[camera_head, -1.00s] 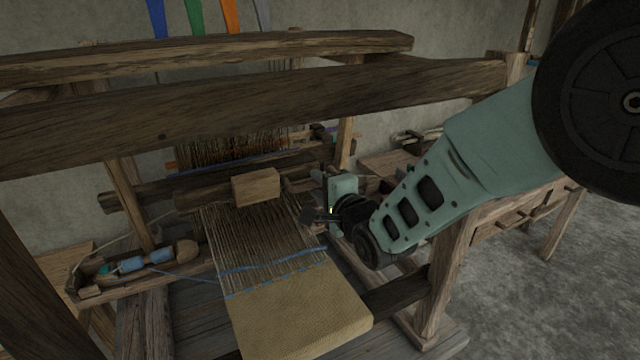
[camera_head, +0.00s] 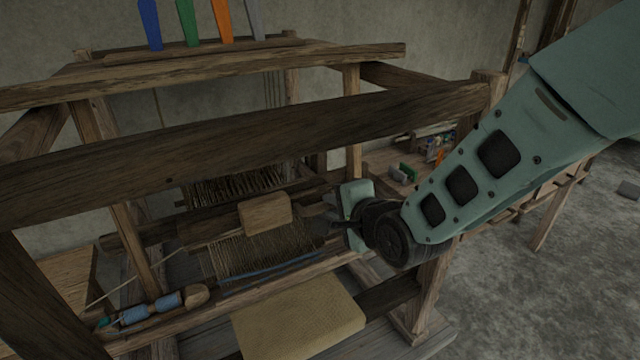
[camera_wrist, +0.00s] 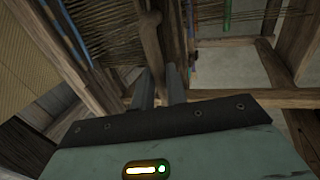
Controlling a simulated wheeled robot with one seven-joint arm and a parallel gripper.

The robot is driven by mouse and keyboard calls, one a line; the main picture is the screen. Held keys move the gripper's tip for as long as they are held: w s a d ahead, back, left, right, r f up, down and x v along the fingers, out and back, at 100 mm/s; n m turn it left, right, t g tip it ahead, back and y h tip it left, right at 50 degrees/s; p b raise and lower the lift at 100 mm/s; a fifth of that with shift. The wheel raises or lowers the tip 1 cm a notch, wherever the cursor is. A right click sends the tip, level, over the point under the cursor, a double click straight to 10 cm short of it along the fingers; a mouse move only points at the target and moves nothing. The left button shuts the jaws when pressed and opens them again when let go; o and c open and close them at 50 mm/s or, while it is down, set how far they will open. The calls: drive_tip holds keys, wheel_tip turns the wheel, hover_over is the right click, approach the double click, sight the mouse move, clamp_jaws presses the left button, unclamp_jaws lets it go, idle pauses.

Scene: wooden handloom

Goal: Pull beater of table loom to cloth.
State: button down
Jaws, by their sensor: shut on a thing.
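The beater (camera_head: 228,224) is a wooden crossbar with a pale block (camera_head: 265,212), standing across the warp (camera_head: 262,250) inside the loom. The tan cloth (camera_head: 303,322) lies at the front, with a blue weft line (camera_head: 270,273) near it. A short stretch of warp shows between beater and blue line. My gripper (camera_head: 335,226) is at the right end of the beater. In the wrist view, my two fingers (camera_wrist: 160,88) are closed around a wooden bar (camera_wrist: 150,38) that appears to be the beater. The exact contact is dark and partly hidden.
A dark front beam (camera_head: 240,115) crosses above my gripper, and a loom post (camera_head: 430,295) stands right of it. A shuttle with blue thread (camera_head: 150,308) lies at left. A side table (camera_head: 400,180) stands behind. Open floor (camera_head: 540,290) is at right.

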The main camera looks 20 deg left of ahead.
drive_tip(key=shift+s+d+r+g+h+p, duration=0.2)
drive_tip(key=shift+s+d+r, duration=0.05)
drive_tip(key=shift+s+d, duration=0.2)
drive_tip(key=shift+s+d+r+g+h+p, duration=0.2)
drive_tip(key=shift+s+d, duration=0.1)
drive_tip(key=shift+d, duration=0.1)
drive_tip(key=c, duration=1.5)
unclamp_jaws()
drive_tip(key=b+v, duration=0.3)
drive_tip(key=v, duration=1.4)
drive_tip(key=shift+s+d, duration=0.1)
drive_tip(key=shift+d, duration=0.05)
